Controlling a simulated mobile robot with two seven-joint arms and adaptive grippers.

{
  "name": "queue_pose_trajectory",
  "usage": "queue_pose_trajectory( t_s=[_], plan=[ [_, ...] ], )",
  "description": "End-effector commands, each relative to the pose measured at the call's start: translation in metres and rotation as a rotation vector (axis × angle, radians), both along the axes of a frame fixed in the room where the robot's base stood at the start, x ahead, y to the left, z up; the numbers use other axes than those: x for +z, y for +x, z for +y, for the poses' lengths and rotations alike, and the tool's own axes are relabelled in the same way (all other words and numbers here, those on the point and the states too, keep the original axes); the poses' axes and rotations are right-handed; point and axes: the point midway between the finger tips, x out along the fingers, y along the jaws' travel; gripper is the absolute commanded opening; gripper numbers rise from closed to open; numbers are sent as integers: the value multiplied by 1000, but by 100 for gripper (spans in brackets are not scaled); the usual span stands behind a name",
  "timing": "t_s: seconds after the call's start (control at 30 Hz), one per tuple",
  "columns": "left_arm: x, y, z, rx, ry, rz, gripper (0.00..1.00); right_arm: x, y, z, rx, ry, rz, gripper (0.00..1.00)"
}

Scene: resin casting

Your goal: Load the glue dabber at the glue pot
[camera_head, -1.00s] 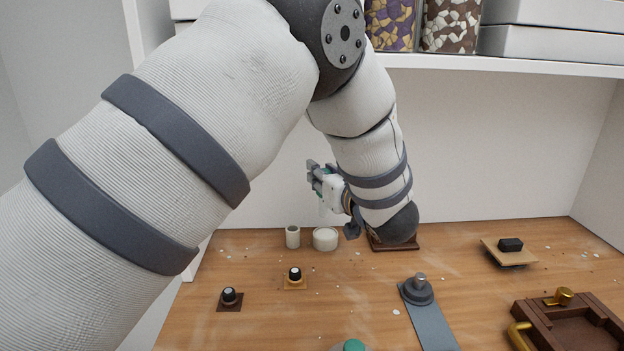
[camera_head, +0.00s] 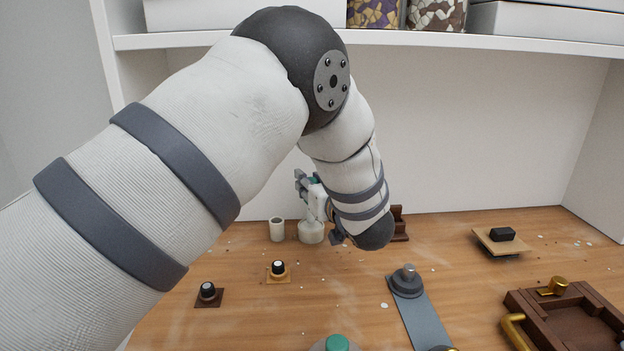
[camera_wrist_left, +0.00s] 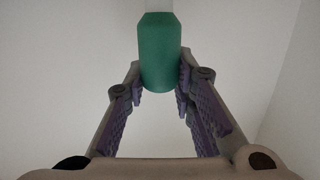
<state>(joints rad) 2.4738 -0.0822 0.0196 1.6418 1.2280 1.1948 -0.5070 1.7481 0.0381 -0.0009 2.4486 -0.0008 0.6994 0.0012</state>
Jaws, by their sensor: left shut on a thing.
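My left gripper (camera_head: 304,185) is above the white round pot (camera_head: 311,233) at the back of the bench. In the left wrist view it is shut on the green handle of the dabber (camera_wrist_left: 159,55), which sits between the purple-padded fingers. A small pale cylinder (camera_head: 277,230) stands just left of the pot. My right gripper is not in view.
Two black knobs on small plates, one brown (camera_head: 208,293) and one tan (camera_head: 278,272), sit in front. A brown stand (camera_head: 399,226) is partly behind my wrist. A grey strip fixture (camera_head: 420,318), a brown wooden frame (camera_head: 533,307) and a black block (camera_head: 502,234) are to the right.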

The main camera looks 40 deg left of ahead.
Motion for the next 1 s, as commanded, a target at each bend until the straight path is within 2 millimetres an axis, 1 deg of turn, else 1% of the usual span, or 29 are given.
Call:
queue_pose_trajectory(
  t_s=[0.47,1.0],
  plan=[
    [0,0,0,0,0,0,0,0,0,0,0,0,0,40],
    [-6,0,0,0,0,0,0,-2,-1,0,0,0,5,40]
  ],
)
